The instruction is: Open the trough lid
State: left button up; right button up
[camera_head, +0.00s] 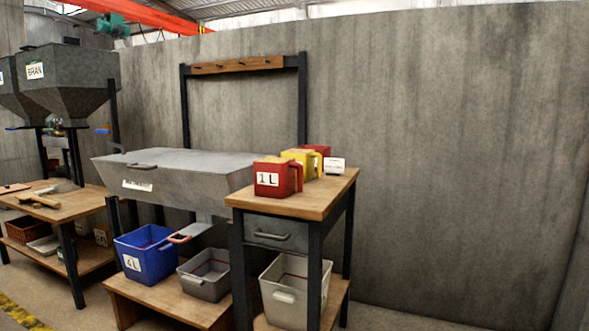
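The grey metal trough (165,187) stands left of the middle on dark legs, with a white label on its front. Its flat grey lid (200,160) lies shut over the top. A dark handle (143,166) sits near the lid's front left edge. The inside of the trough is hidden. Neither of my grippers is in view, and nothing touches the lid.
A wooden side table (318,195) right of the trough holds red and yellow measures (272,178). A blue bin (146,257) and grey bins stand below. A workbench (65,209) and hoppers (70,85) are at left. A rack frame (237,65) rises behind.

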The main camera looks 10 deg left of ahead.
aim_at(219, 163)
jog(key=i+j, duration=0.1)
jog(key=j, duration=0.25)
jog(key=i+j, duration=0.1)
jog(key=j, duration=0.3)
jog(key=i+j, duration=0.15)
jog(key=j, duration=0.2)
jog(key=i+j, duration=0.1)
jog(key=j, duration=0.25)
